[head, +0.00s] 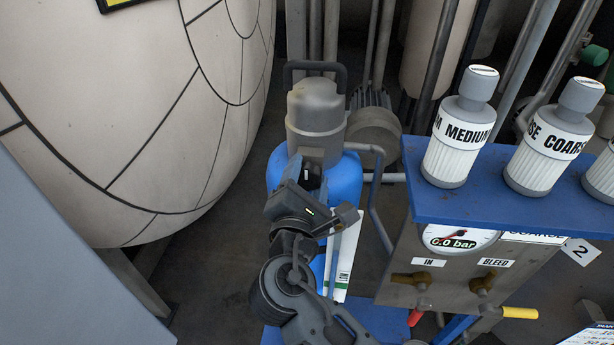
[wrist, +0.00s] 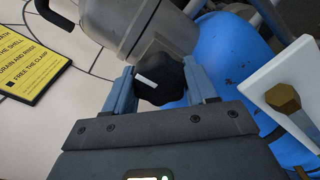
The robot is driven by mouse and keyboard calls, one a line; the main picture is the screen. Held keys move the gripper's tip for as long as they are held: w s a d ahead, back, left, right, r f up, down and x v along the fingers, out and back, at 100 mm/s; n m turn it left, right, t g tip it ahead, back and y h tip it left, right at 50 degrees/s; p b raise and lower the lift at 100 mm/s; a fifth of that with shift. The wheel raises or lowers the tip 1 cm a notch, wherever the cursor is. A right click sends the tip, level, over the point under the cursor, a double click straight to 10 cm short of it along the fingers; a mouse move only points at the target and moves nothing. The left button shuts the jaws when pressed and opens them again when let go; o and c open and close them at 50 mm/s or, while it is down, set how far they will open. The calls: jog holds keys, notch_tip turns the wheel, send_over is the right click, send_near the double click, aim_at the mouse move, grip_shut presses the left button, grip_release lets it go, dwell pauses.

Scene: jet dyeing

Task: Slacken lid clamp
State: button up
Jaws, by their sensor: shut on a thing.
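The lid clamp's black knob (wrist: 162,80), with a white mark on its face, sits at the front of the grey lid (head: 316,108). The lid caps the blue vessel (head: 345,178) and has a black handle on top. My gripper (wrist: 160,88) is shut on the knob, one finger on each side of it in the wrist view. In the head view my gripper (head: 309,182) reaches up to the knob from below and hides most of it. The lid (wrist: 150,30) and blue vessel (wrist: 225,55) also show in the wrist view.
A blue-topped panel (head: 520,205) stands to the right, with white filter canisters, a gauge (head: 460,238) reading 0.0 bar and brass IN and BLEED valves. A large pale tank (head: 130,110) curves at left. A yellow sign (wrist: 28,52) includes "FREE THE CLAMP".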

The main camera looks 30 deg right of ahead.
jog(key=shift+a+f, duration=0.1)
jog(key=shift+a, duration=0.15)
jog(key=o, duration=0.8)
jog(key=shift+o, duration=1.2)
jog(key=shift+d, duration=0.15)
jog(key=shift+s, duration=0.1)
jog(key=b+v, duration=0.1)
jog(key=v, duration=0.6)
jog(key=shift+s+a+b, duration=0.2)
jog(key=shift+a+b, duration=0.1)
jog(key=shift+b, duration=0.1)
